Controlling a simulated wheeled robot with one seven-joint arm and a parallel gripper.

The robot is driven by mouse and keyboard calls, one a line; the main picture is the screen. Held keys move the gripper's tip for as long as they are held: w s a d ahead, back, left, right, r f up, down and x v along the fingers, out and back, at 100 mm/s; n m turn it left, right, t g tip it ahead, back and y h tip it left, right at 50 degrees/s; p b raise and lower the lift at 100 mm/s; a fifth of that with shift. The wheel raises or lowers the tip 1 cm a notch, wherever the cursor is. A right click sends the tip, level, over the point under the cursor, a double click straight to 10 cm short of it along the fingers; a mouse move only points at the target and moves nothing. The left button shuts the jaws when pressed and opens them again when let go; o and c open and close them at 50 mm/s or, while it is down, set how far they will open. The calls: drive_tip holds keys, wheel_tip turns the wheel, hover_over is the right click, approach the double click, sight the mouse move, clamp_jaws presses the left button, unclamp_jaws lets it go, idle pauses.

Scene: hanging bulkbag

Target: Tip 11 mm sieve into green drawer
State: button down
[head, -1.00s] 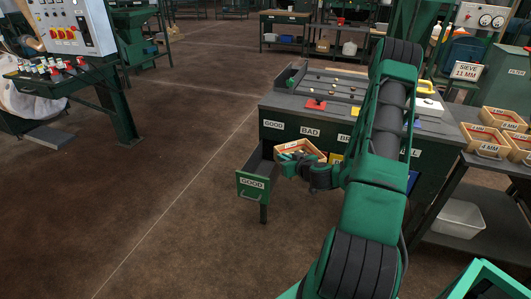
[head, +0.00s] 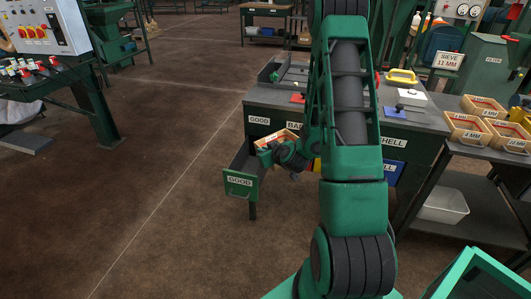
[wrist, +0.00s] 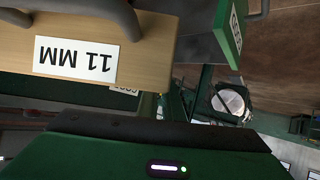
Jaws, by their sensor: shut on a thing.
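My gripper (head: 268,152) is shut on the 11 mm sieve (head: 284,138), a shallow wooden tray. It holds the sieve beside and slightly above the open green drawer (head: 239,185), whose front reads GOOD. In the wrist view the sieve's wooden wall (wrist: 150,55) bears an upside-down 11 MM label, with a dark grey handle across the top. The drawer front (wrist: 230,30) shows just right of the sieve in that view. The sieve's contents are hard to see, and my arm hides part of the bench beside it.
The dark bench (head: 258,98) carries a sorting tray and coloured lids. Several other wooden sieves (head: 470,128) sit on a side table at right, with a white bin (head: 443,206) below. A control panel table (head: 45,82) stands at left. The floor left of the drawer is clear.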

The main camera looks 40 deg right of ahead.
sight(257, 147)
drive_tip(key=shift+w+a+r+n+g+h, duration=0.4)
drive_tip(key=shift+w+a+n+g, duration=0.1)
drive_tip(key=shift+g, duration=0.25)
drive_tip(key=shift+w+a+r+n+g+h, duration=0.35)
drive_tip(key=shift+w+r+n+g+h, duration=0.1)
drive_tip(key=shift+g, duration=0.3)
drive_tip(key=shift+w+r+n+g+h, duration=0.1)
drive_tip(key=shift+w+n+g+h, duration=0.45)
drive_tip(key=shift+g, duration=0.45)
drive_tip(key=f+n+g+h, duration=0.1)
drive_tip(key=g+h, duration=0.1)
drive_tip(key=w+a+f+n+g+h, duration=0.1)
drive_tip(key=n+g+h, duration=0.1)
drive_tip(key=w+a+f+n+g+h, duration=0.1)
drive_tip(key=g+h, duration=0.1)
drive_tip(key=g, duration=0.1)
drive_tip(key=shift+w+a+h, duration=0.15)
drive_tip(key=shift+a+h, duration=0.05)
drive_tip(key=shift+h, duration=0.1)
